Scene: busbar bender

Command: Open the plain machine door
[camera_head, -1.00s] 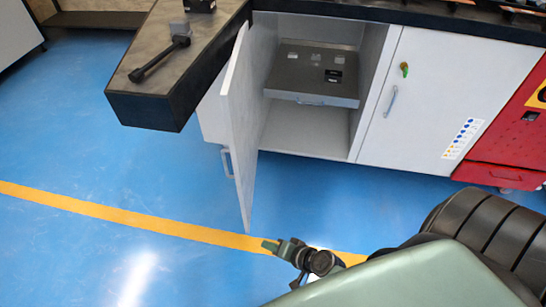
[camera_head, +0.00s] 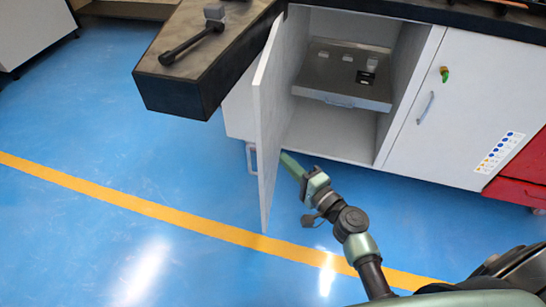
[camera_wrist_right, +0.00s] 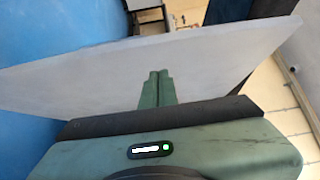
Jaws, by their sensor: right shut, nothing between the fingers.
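The plain white machine door (camera_head: 268,130) stands swung out from the cabinet, its free edge toward me. Its handle (camera_head: 251,158) shows on the outer face, at the left. My right gripper (camera_head: 289,163) is shut and empty, on the inner side of the door, in front of the opening. In the right wrist view, the closed fingers (camera_wrist_right: 158,80) point at the pale door panel (camera_wrist_right: 85,80); I cannot tell whether they touch it. My left gripper is not in view.
A second white door (camera_head: 465,100) with a key and stickers is closed at the right. A dark-edged worktop (camera_head: 200,60) juts out at the left. The blue floor is clear.

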